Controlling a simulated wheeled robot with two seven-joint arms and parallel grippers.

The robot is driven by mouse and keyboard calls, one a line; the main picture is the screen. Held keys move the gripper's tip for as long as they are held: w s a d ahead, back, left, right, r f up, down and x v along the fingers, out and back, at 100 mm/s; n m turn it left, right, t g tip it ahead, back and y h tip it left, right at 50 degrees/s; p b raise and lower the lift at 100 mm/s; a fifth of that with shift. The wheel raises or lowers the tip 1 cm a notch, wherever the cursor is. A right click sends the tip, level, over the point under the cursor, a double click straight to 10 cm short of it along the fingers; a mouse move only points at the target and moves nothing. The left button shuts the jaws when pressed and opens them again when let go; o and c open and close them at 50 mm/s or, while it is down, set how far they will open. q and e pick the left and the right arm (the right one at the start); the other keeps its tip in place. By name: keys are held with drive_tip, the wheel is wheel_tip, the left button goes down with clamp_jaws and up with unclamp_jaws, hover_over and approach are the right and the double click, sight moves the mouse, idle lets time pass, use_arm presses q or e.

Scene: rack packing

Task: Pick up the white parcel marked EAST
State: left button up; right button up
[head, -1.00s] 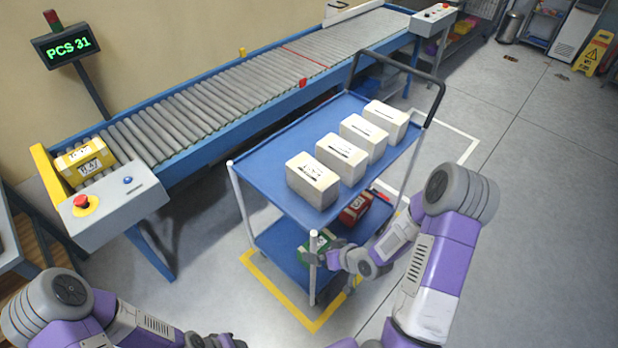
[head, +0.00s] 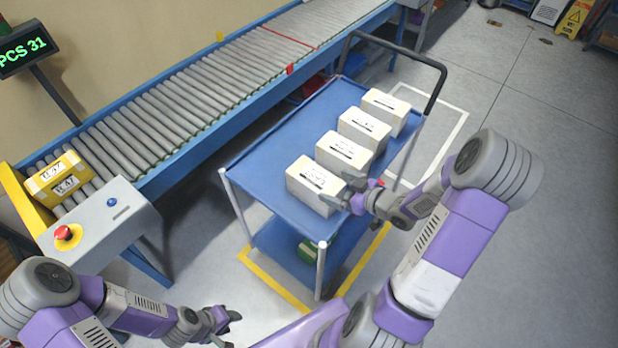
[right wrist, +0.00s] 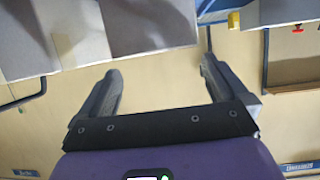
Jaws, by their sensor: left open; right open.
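Several white parcels stand in a row on the blue cart's top deck (head: 265,160): the nearest (head: 312,180), the second (head: 343,152), the third (head: 363,130) and the farthest (head: 386,110). Each has dark print on top, too small to read, so I cannot tell which says EAST. My right gripper (head: 346,194) is open beside the right side of the nearest parcel; I cannot tell whether it touches. In the right wrist view its fingers (right wrist: 160,80) are apart with nothing between them. My left gripper (head: 230,328) is open and empty, low in front of the cart.
A roller conveyor (head: 180,110) runs behind the cart, with a yellow parcel (head: 58,182) at its left end. A control box with a red button (head: 67,235) stands there. A green item (head: 307,253) lies on the cart's lower shelf. The cart's black handle (head: 400,48) rises at the far end.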

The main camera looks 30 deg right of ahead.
sight(316, 177)
drive_tip(key=shift+x, duration=0.9)
drive_tip(key=b+x, duration=0.1)
drive_tip(key=x, duration=0.4)
drive_tip(key=shift+r+b, duration=0.15)
drive_tip(key=shift+b, duration=0.2)
drive_tip(key=shift+c, duration=0.5)
drive_tip(key=shift+r, duration=0.1)
drive_tip(key=c, duration=1.5)
